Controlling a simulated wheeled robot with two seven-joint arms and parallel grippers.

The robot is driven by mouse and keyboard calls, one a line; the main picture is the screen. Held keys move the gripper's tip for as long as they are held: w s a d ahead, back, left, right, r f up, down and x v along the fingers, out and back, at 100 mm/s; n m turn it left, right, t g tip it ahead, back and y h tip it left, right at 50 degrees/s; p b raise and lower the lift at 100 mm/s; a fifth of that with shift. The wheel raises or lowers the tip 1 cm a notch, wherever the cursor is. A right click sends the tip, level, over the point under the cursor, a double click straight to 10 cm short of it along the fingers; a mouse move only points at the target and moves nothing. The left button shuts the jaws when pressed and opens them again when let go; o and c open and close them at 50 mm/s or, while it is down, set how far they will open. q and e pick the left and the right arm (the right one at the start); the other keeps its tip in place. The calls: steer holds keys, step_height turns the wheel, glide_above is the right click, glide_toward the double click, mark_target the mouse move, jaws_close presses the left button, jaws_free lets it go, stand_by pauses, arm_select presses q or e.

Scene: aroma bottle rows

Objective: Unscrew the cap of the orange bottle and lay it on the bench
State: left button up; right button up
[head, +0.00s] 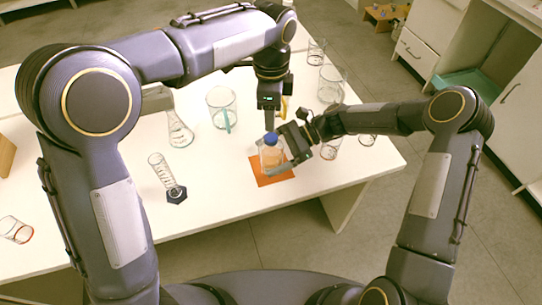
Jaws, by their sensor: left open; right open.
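The orange bottle (270,157) is a clear bottle with orange contents, standing upright at the near edge of the bench (215,190). Its blue cap (270,138) is on its top. My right gripper (286,154) comes in from the right, open, with its fingers close beside the bottle; contact cannot be told. My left gripper (269,116) points down from above, open, just behind and above the cap in the picture. Its fingertips are small here and appear apart from the cap.
An orange mat (257,174) lies under the bottle. A beaker with a teal strip (221,104), a flask (179,132), a graduated cylinder (162,171) and more glassware (331,85) stand around.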

mark_target(271, 136)
steer(key=c, duration=1.5)
arm_select(q)
steer(key=shift+m, duration=0.3)
arm_select(e)
steer(key=c, duration=0.4)
arm_select(q)
steer(key=m, duration=0.3)
arm_select(e)
jaws_close()
arm_select(q)
steer(key=m, duration=0.4)
steer(key=shift+m, duration=0.3)
steer(key=m, duration=0.4)
steer(key=shift+m, duration=0.3)
steer(key=m, duration=0.5)
steer(key=shift+f, duration=4)
steer(key=shift+c, duration=0.3)
